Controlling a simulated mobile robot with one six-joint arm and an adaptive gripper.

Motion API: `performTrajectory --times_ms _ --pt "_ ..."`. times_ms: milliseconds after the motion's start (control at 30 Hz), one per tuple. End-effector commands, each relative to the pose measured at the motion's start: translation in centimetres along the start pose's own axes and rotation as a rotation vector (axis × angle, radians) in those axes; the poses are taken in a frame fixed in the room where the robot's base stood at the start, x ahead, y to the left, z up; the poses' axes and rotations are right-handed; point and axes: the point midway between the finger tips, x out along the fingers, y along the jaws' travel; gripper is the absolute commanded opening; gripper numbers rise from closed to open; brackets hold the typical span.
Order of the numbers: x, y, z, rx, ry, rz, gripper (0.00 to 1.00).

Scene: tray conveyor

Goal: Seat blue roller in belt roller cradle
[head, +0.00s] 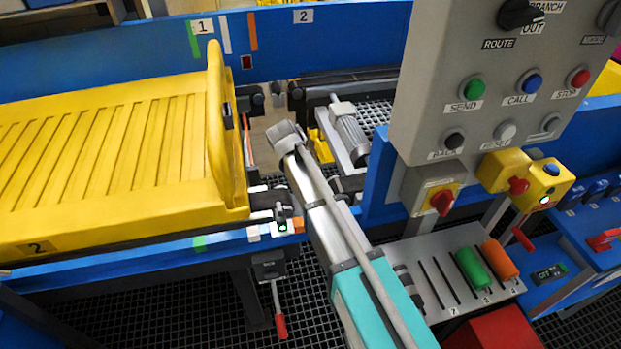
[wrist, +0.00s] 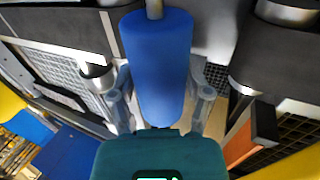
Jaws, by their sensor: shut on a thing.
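The blue roller (wrist: 158,60) fills the middle of the wrist view, its long side running up the picture, with a pale shaft end at the top. My gripper (wrist: 160,100) is shut on it, one grey finger on each side of its lower half. In the head view my arm reaches to the gap between the yellow tray and the belt section on the right; the gripper's fingers and the blue roller are hidden there. I cannot pick out the cradle for certain, or tell whether the roller touches it. Dark brackets (head: 277,94) stand at the gap's far side.
The yellow tray (head: 228,193) stands on the left conveyor. A grey control panel (head: 470,90) rises at the right. A slotted rack (head: 432,285) at the lower right holds a green roller (head: 473,270) and an orange roller (head: 500,260). A red-handled lever (head: 280,325) hangs below the conveyor.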

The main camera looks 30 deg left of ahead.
Motion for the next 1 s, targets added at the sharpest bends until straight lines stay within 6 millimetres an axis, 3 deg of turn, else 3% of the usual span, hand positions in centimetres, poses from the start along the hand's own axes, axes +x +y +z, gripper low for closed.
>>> performTrajectory --times_ms 333,1000 --pt "2.0 -0.8 0.0 0.000 0.000 0.001 0.02" --pt "2.2 -0.9 0.0 0.000 0.000 0.001 0.02"
